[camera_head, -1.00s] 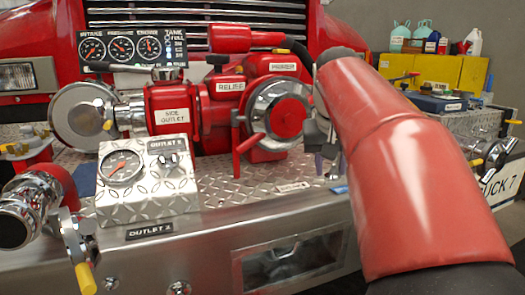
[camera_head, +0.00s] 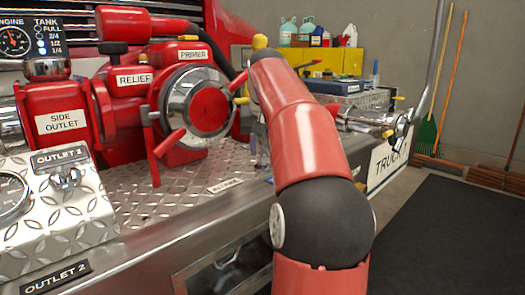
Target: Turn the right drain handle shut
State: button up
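A chrome outlet with a yellow-tipped handle (camera_head: 388,133) stands at the right end of the bumper, above the truck plate. Another small yellow tip (camera_head: 398,98) shows just above it. No readable label marks either as the right drain handle. My red and black arm rises from the bottom middle and reaches over the bumper, left of that outlet. Grey parts that look like my gripper (camera_head: 257,140) show in a narrow strip beside the arm, in front of the pump panel. The arm hides the rest, so its fingers cannot be judged. It is well apart from the chrome outlet.
The red pump body with its round chrome-rimmed cap (camera_head: 207,100) and red levers stands left of my arm. The outlet gauge box (camera_head: 75,205) is at lower left. A yellow case (camera_head: 335,62) and bottles stand behind. The dark floor mat (camera_head: 450,240) at right is clear.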

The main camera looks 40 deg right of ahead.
jog(key=shift+w+f, duration=0.1)
jog(key=shift+f, duration=0.05)
jog(key=shift+c, duration=0.3)
grip_shut()
jog(key=m+p, duration=0.2)
jog(key=shift+a+r+m+g+h+p, duration=0.15)
jog(key=shift+r+m+g+h+p, duration=0.15)
jog(key=shift+h+p, duration=0.1)
jog(key=shift+w+f+m+g+h+p, duration=0.1)
jog(key=shift+m+g+h+p, duration=0.25)
jog(key=shift+m+p, duration=0.7)
jog(key=shift+w+f+m+g+h+p, duration=0.1)
jog(key=shift+m+g+h+p, duration=0.2)
jog(key=shift+m+p, duration=0.7)
jog(key=shift+m, duration=0.45)
